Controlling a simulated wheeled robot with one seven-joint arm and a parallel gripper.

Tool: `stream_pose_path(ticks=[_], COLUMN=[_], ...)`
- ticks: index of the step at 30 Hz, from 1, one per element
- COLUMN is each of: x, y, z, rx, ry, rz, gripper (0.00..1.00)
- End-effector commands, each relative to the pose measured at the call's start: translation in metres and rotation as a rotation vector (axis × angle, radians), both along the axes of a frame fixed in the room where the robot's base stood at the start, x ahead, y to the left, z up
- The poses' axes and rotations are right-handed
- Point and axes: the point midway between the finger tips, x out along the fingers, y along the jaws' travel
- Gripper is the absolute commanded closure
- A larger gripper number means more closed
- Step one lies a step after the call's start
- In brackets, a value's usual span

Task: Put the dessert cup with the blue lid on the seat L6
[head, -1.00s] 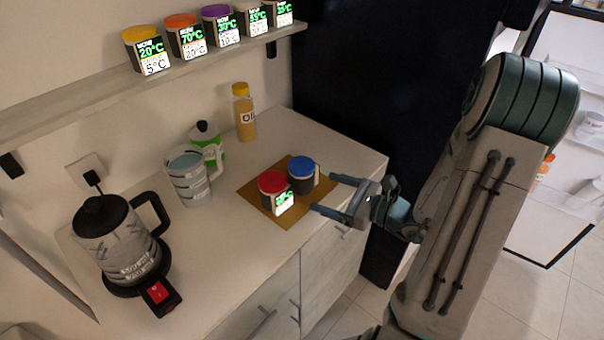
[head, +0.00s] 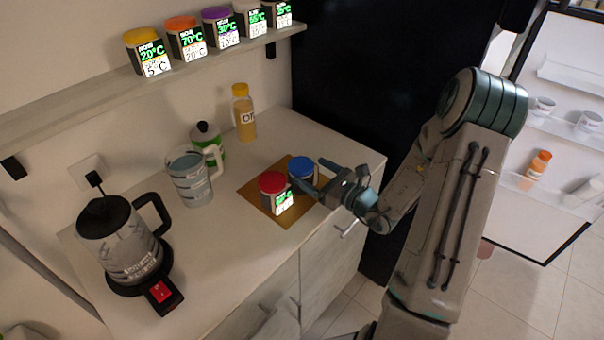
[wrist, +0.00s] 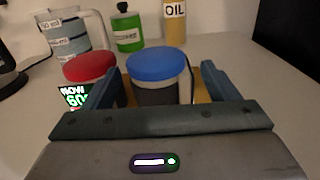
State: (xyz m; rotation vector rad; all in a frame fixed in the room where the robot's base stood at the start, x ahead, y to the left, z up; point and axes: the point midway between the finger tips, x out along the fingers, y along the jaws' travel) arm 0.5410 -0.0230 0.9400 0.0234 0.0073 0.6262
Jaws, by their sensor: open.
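The dessert cup with the blue lid (head: 301,166) stands upright on a brown mat (head: 262,202) on the counter. In the wrist view the blue-lidded cup (wrist: 157,70) is between the two fingers, with visible room beside it. My gripper (head: 312,179) is open, its fingers reaching around the cup from the right. A red-lidded cup (head: 273,186) with a lit display stands close on the left; it also shows in the wrist view (wrist: 88,70), just outside the left finger. I cannot make out which place is seat L6.
A shelf (head: 70,102) above holds several lidded dispensers with lit displays. A kettle (head: 118,240), a measuring jug (head: 188,178), a green bottle (head: 207,145) and an oil bottle (head: 244,112) stand on the counter. The counter's front left is clear.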

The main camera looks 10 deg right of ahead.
Motion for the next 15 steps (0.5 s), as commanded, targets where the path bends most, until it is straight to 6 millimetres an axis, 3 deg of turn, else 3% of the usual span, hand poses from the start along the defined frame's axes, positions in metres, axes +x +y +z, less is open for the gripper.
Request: stream_pose_path(ticks=[9, 15], x=[0.031, 0.033], y=[0.025, 0.026], z=[-0.007, -0.008], rx=[0.0, 0.0], ry=[-0.001, 0.0], rz=[0.003, 0.002], gripper=[0.19, 0.19])
